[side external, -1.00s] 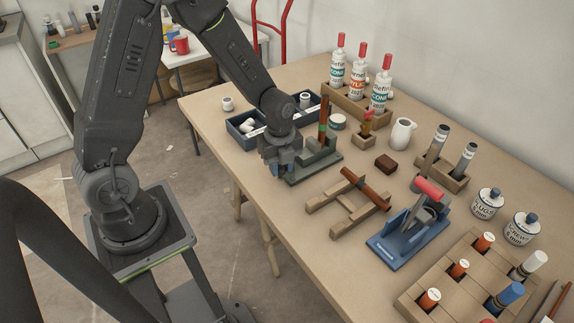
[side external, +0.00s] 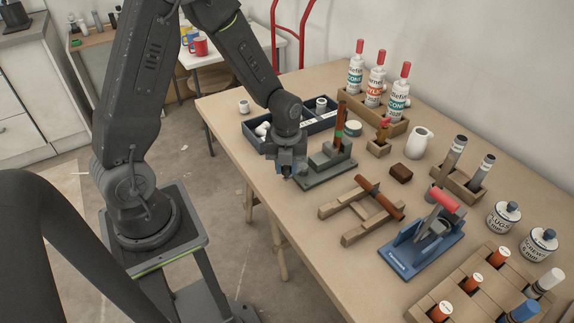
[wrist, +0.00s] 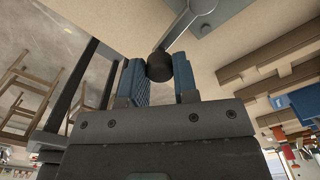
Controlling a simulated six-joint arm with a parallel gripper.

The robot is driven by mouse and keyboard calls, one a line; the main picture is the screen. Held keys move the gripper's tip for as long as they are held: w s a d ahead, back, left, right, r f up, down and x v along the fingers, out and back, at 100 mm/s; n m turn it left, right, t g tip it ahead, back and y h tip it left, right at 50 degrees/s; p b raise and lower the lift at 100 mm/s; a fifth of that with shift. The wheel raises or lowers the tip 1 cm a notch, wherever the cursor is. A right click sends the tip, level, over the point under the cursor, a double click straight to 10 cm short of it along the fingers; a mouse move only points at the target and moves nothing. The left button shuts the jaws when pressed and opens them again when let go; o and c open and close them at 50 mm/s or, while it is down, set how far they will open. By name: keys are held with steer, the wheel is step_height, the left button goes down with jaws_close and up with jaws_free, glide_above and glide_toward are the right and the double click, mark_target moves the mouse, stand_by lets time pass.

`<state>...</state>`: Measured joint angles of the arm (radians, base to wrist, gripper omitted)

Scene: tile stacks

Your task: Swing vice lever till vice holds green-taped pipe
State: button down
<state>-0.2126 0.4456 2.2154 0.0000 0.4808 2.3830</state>
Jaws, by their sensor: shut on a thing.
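The grey-green vice (side external: 325,172) stands near the table's left edge in the side view. The brown pipe (side external: 341,112) stands upright at the vice, with a green tape band (side external: 338,133) around it. I cannot tell whether the vice jaws press on it. My gripper (side external: 288,174) is low at the vice's left side. In the wrist view, the blue pads of my gripper (wrist: 158,80) are shut on the black knob (wrist: 159,65) of the vice lever. The lever's thin metal rod (wrist: 179,26) runs from the knob toward the vice. The pipe is not clear in the wrist view.
A dark blue tray (side external: 252,133) with white parts lies behind my gripper. A wooden stand (side external: 357,232) with a brown pipe across it lies in front of the vice. A blue tool with a red handle (side external: 400,262) stands to the right. Bare tabletop (side external: 292,208) lies in front of the vice.

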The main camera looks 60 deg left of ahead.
mark_target(286, 167)
steer(key=c, duration=0.9)
jaws_free()
steer(key=shift+o, duration=0.2)
step_height(286, 167, up, 14)
steer(key=s+d+r+n+t, duration=0.2)
steer(key=s+r+n, duration=0.3)
steer(key=n, duration=0.7)
steer(key=s+d+r+n+t, duration=0.3)
steer(key=s+n, duration=0.5)
steer(key=n, duration=0.4)
steer(key=shift+s+d+r+n+t, duration=0.3)
steer(key=shift+d+r+n, duration=0.1)
steer(key=shift+d+r, duration=0.6)
